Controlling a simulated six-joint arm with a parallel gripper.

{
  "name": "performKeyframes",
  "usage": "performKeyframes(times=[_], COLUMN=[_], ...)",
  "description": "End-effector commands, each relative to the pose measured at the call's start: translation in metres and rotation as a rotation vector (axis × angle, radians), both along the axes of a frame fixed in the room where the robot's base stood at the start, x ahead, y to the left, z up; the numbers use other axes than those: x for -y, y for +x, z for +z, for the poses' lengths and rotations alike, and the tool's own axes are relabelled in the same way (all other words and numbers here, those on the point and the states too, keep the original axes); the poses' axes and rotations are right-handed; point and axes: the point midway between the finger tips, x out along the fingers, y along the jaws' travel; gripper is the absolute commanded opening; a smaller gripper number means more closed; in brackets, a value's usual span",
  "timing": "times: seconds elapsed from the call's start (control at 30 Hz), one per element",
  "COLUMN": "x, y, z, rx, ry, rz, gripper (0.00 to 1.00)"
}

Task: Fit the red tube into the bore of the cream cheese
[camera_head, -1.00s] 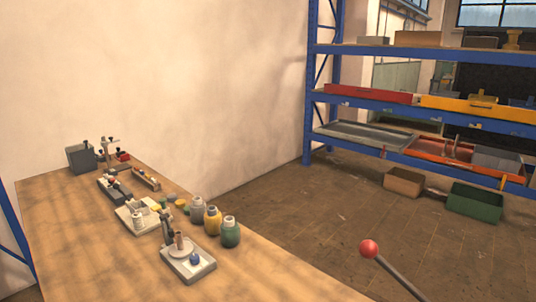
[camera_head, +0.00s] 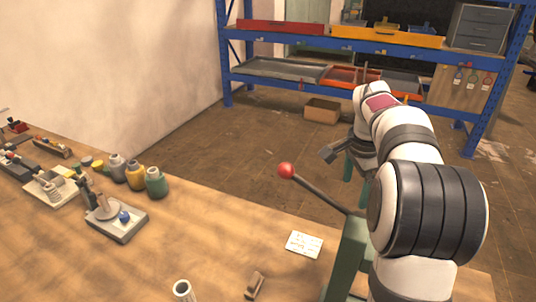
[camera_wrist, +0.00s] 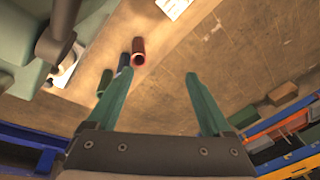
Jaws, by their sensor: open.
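In the wrist view, a dark red tube (camera_wrist: 138,52) with an open end is on the bench near its edge. My gripper (camera_wrist: 160,75) is open and empty, its two green fingers spread; the tube appears ahead of it, near the left finger. In the head view my gripper (camera_head: 330,153) is a small dark shape left of my wrist, seen against the floor. The red tube is not seen in the head view. A pale round disc (camera_head: 106,210) on a grey base at the left of the bench may be the cream cheese; its bore is not clear.
Dark blue and green tubes (camera_wrist: 104,82) are near the red one. A green press with a red-knobbed lever (camera_head: 286,170) stands by my arm. A white card (camera_head: 304,244), a pale hollow cylinder (camera_head: 183,290) and several jars (camera_head: 156,182) are on the bench. Shelves (camera_head: 330,75) stand behind.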

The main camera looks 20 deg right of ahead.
Motion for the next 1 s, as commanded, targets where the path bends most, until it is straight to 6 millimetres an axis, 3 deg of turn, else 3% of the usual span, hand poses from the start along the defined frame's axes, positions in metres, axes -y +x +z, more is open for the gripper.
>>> performKeyframes(times=[0.03, 0.1, 0.2, 0.53, 1.0], x=[0.028, 0.052, 0.068, 0.068, 0.067], y=[-0.012, -0.026, -0.039, -0.04, -0.03], z=[-0.031, -0.061, -0.085, -0.171, -0.243], rx=[-0.044, -0.082, -0.11, -0.117, -0.113], ry=[0.059, 0.125, 0.174, 0.184, 0.183], rz=[-0.106, -0.22, -0.3, -0.311, -0.31], gripper=[0.84, 0.84, 0.84, 0.84, 0.84])
